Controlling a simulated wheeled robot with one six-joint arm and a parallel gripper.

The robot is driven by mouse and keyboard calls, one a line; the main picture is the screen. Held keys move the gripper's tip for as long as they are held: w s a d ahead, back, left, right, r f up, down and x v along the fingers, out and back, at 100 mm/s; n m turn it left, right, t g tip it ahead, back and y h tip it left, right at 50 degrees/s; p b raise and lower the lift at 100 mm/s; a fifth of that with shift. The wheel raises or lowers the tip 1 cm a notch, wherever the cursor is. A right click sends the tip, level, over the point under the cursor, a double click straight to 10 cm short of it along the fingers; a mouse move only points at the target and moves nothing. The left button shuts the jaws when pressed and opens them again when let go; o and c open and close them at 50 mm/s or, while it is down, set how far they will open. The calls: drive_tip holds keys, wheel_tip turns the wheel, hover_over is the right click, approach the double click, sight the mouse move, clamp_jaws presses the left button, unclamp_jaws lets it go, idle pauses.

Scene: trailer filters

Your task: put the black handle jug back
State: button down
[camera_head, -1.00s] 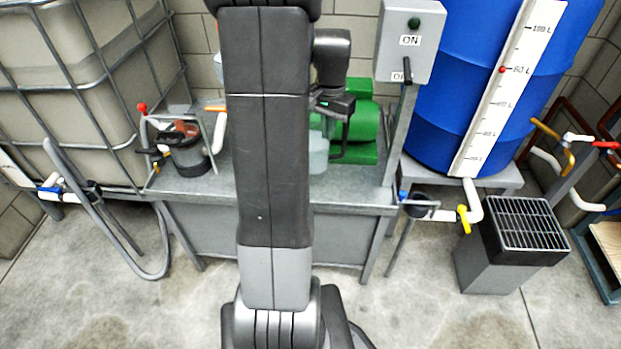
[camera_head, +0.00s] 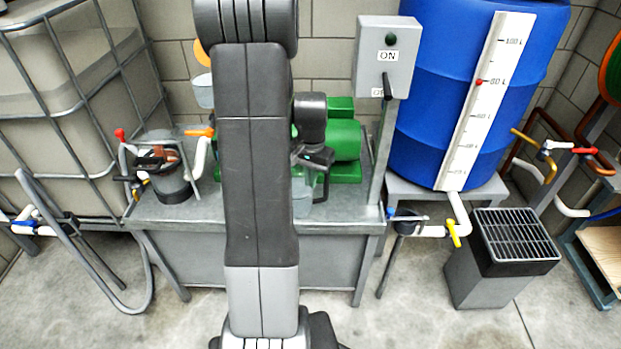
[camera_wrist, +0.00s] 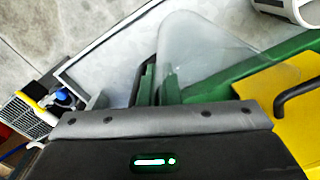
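A clear jug (camera_head: 302,198) with a black handle (camera_head: 324,185) on its right is at my gripper (camera_head: 314,160), over the grey bench in front of the green pump. My arm covers its left side. In the wrist view the clear jug (camera_wrist: 205,50) lies just beyond the gripper body, with dark finger-like parts (camera_wrist: 158,85) at its edge. The gripper appears closed at the handle, but the contact is partly hidden. I cannot tell whether the jug's bottom touches the bench.
A switch box (camera_head: 387,60) on a post, a blue barrel (camera_head: 440,100) and a grated drain (camera_head: 515,238) stand right. A caged tank (camera_head: 60,110) stands left.

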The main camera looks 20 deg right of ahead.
drive_tip(key=shift+f, duration=0.1)
drive_tip(key=c, duration=1.6)
unclamp_jaws()
drive_tip(key=shift+c, duration=0.2)
wheel_tip(320, 180, up, 12)
drive_tip(key=shift+s+r+p, duration=0.1)
drive_tip(key=shift+r+p, duration=0.05)
drive_tip(key=shift+p, duration=1.1)
